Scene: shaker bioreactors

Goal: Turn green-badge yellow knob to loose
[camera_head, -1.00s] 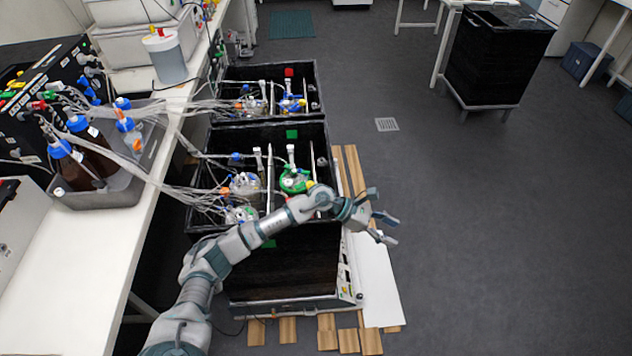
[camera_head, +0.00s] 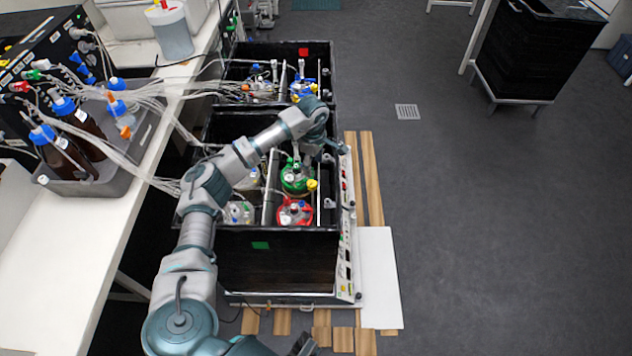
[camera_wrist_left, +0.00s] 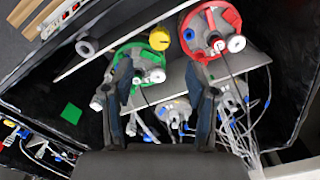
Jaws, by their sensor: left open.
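The wrist view shows the knob (camera_wrist_left: 188,38) between the green vessel (camera_wrist_left: 140,60) and the red vessel (camera_wrist_left: 213,28), with a green badge (camera_wrist_left: 71,113) at left. My left gripper (camera_head: 318,150) is over the box near the green vessel. Its fingers (camera_wrist_left: 160,85) are spread and empty, pointing toward the vessels, apart from the knob.
A second black box (camera_head: 320,60) with vessels stands behind. Tubes run from bottles in a grey tray (camera_head: 95,185) on the white bench (camera_head: 65,270) at left. A white panel (camera_head: 379,280) lies right of the near box. Open floor is further right.

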